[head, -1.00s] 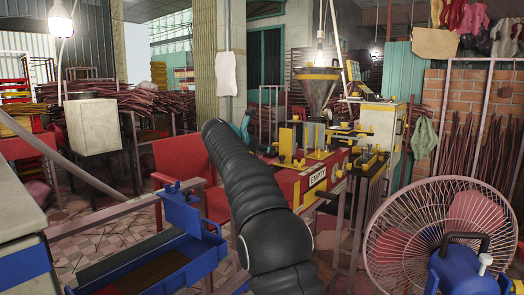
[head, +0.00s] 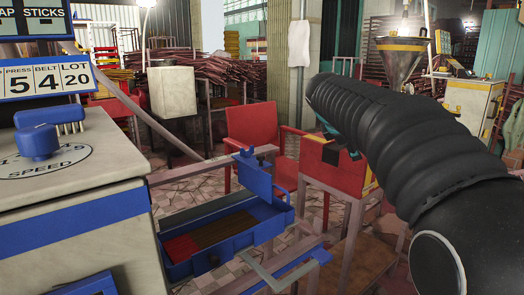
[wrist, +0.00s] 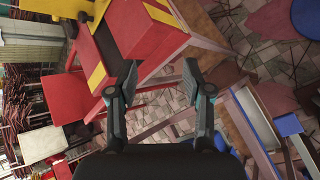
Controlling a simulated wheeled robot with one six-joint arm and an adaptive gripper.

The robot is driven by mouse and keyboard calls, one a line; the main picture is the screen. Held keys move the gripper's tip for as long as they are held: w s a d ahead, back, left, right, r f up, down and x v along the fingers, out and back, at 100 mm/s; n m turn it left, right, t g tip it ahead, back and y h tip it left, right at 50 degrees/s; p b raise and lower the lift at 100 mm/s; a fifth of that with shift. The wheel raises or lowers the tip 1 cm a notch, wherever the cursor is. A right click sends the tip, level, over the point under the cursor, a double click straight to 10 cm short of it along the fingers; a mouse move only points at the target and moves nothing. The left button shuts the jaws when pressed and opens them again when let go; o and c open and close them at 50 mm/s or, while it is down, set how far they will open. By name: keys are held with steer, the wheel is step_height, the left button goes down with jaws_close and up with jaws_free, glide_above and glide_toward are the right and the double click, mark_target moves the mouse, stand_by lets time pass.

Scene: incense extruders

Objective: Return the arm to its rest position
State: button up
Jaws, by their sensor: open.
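My gripper (wrist: 160,85) shows in the wrist view with its two dark fingers apart and nothing between them. Beyond the fingertips are a red machine body with yellow stripes (wrist: 100,75), a wooden frame and the tiled floor. In the head view my black ribbed arm reaches from the lower right up toward the middle. My gripper is mostly hidden there behind the arm; a small teal part (head: 326,128) shows beside the red machine housing (head: 335,165). I cannot tell from this view whether they touch.
A blue tray (head: 225,240) with red and brown sticks is at the lower middle. A cream machine with a blue knob (head: 38,142) stands close at left. A red chair (head: 262,140) is behind the tray. A metal hopper (head: 400,62) stands at right.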

steer(key=s+a+f+m+y, duration=0.2)
steer(key=s+f+m, duration=0.3)
steer(key=s, duration=0.6)
steer(key=s+a+f+m+g+y, duration=0.1)
steer(key=s+f+m, duration=0.5)
steer(key=s, duration=0.6)
steer(key=s+a+f+m+y, duration=0.3)
steer(key=s+f, duration=0.6)
steer(key=s, duration=0.3)
steer(key=a+m, duration=0.1)
steer(key=m, duration=0.1)
steer(key=shift+s+a+f+m+g, duration=0.15)
steer(key=shift+s+a+m+g, duration=0.15)
steer(key=shift+m, duration=0.1)
